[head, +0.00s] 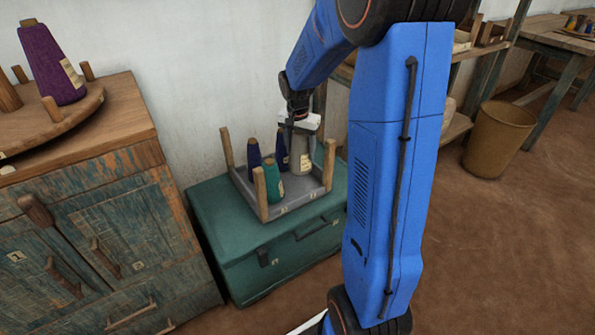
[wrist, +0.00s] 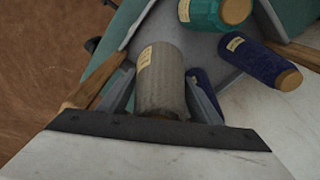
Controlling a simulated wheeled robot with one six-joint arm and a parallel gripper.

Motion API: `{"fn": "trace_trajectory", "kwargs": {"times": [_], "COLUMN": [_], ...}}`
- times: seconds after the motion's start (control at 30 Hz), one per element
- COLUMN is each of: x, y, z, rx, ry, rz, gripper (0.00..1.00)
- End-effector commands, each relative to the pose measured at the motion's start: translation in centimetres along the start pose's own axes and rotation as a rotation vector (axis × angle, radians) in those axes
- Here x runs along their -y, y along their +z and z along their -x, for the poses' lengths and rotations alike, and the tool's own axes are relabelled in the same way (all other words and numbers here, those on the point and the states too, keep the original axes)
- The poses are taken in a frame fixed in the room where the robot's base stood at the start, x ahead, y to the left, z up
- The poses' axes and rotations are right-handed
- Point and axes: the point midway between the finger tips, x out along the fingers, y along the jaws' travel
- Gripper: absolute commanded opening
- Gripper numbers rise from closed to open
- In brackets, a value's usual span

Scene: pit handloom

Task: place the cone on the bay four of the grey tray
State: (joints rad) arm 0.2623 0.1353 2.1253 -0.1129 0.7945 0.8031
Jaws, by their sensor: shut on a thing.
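My gripper (head: 300,127) is shut on a grey cone (head: 302,159). In the wrist view, the fingers (wrist: 161,88) stand on both sides of the cone (wrist: 160,78), which has a cream label. The cone is upright over the right part of the grey tray (head: 297,201); I cannot tell whether its base touches the tray floor. A teal cone (head: 272,182) stands at the tray's front left. One navy cone (head: 254,156) stands at the left and another navy cone (head: 281,149) at the back. The bay numbers are too small to read surely.
The tray has wooden corner posts (head: 260,190) and rests on a green chest (head: 230,258) against the white wall. A worn cabinet (head: 90,215) at left bears a round board (head: 50,127) with a purple cone (head: 51,66). A bin (head: 497,140) stands at right.

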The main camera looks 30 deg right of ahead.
Motion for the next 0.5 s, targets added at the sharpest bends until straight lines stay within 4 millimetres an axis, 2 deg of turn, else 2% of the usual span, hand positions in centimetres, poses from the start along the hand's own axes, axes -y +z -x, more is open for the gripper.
{"fn": "trace_trajectory", "kwargs": {"times": [0.13,0.37,0.5], "x": [0.0,0.0,0.0], "y": [0.3,0.5,0.7], "z": [-2.4,-3.9,-5.5], "rx": [0.001,0.0,0.001], "ry": [0.001,0.0,0.001], "rz": [0.0,0.0,0.0], "gripper": [0.3,0.3,0.3]}}
